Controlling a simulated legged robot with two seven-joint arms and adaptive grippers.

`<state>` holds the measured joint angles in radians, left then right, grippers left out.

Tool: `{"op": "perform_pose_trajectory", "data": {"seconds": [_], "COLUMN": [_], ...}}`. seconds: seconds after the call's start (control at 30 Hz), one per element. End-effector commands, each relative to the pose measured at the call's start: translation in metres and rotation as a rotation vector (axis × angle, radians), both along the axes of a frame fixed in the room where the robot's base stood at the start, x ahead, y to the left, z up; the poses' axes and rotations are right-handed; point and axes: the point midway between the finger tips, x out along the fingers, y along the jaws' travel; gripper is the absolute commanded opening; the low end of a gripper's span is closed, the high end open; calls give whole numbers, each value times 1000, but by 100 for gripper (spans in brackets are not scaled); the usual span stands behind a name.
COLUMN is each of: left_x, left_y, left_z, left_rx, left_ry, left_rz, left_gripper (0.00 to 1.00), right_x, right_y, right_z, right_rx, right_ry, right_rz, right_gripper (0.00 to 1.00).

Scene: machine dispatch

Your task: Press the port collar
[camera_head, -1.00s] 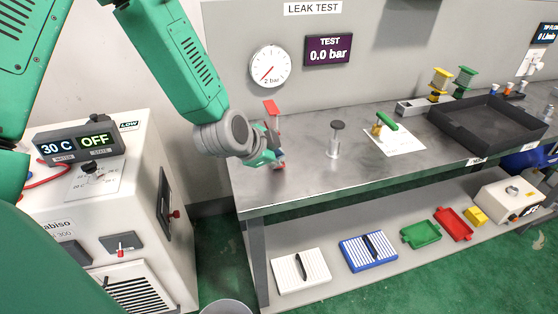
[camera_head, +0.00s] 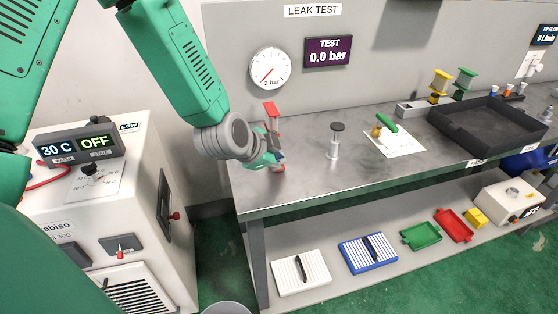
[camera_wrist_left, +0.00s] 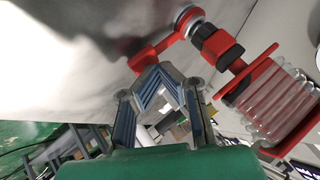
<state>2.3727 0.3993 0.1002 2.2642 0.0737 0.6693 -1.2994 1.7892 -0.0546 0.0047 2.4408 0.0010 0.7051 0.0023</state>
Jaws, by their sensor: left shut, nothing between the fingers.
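A red test fixture stands at the left end of the steel bench; its red top plate (camera_head: 270,108) shows above my left gripper (camera_head: 274,160), which hides most of the rest. In the left wrist view a red arm (camera_wrist_left: 157,52) ends in a round metal-and-black fitting (camera_wrist_left: 190,19), which may be the port collar. A black and red body (camera_wrist_left: 218,46) and a clear ribbed cylinder (camera_wrist_left: 277,103) lie beside it. My left gripper (camera_wrist_left: 160,78) is shut and empty, its tips close to the red arm; I cannot tell whether they touch. My right gripper is not in view.
A black-capped metal post (camera_head: 335,140) stands right of the gripper. A white sheet (camera_head: 402,146) with a green-handled part and a black tray (camera_head: 455,128) lie farther right. A pressure gauge (camera_head: 270,68) and a display reading 0.0 bar (camera_head: 328,52) are on the panel behind.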

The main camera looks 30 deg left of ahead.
Motion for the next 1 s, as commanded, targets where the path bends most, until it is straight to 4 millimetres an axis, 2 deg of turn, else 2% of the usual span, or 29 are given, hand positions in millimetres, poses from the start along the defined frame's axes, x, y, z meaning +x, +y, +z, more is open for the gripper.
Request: {"op": "perform_pose_trajectory", "data": {"seconds": [0.3, 0.73, 1.0], "left_x": [0, 0, 0], "left_y": [0, 0, 0], "left_z": [21, 24, 50], "left_rx": [-1, 0, 1], "left_ry": [-1, -1, -1], "left_rz": [-1, 0, -1], "left_gripper": [0, 0, 0], "right_x": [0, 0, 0], "right_y": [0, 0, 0], "right_z": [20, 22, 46], "right_rx": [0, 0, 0], "right_ry": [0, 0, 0], "right_rz": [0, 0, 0], "right_gripper": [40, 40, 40]}}
